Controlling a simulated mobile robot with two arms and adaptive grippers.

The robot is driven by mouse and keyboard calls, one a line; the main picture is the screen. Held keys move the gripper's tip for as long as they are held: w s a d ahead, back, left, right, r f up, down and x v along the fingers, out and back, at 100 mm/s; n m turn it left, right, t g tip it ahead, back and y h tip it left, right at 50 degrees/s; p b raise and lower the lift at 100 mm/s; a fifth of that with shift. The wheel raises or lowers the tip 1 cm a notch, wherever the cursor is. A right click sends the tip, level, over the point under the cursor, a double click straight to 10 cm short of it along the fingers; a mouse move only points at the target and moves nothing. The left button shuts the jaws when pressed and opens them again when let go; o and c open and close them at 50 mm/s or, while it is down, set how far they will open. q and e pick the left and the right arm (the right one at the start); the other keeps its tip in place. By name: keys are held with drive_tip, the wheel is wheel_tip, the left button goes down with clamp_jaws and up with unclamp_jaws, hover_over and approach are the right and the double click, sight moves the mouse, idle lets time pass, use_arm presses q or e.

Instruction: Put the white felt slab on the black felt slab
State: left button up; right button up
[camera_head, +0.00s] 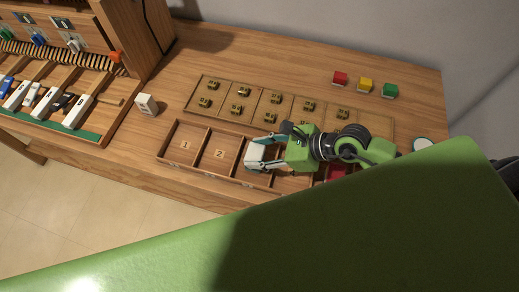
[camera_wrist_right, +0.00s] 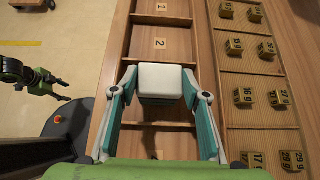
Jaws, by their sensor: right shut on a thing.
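My right gripper (camera_head: 262,153) is over the shallow wooden tray (camera_head: 205,126), around the third compartment. In the right wrist view its fingers (camera_wrist_right: 160,84) are shut on the sides of a white slab (camera_wrist_right: 160,77), pale on top with a greyer near edge. The slab appears held above the tray's compartments. I cannot pick out the black felt slab in either view; my right gripper and arm hide part of the tray. My left gripper (camera_wrist_right: 62,88) shows at the left of the right wrist view, with its fingers apart and empty.
A board of brass weights (camera_head: 275,97) lies behind the tray. A white block (camera_head: 146,104) stands left of the tray, near the piano key model (camera_head: 78,112). A red piece (camera_head: 337,172) shows beneath my arm.

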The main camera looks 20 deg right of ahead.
drive_tip(key=shift+f, duration=0.15)
drive_tip(key=o, duration=0.8)
drive_tip(key=shift+o, duration=0.2)
drive_tip(key=v, duration=1.2)
drive_tip(key=shift+r, duration=0.2)
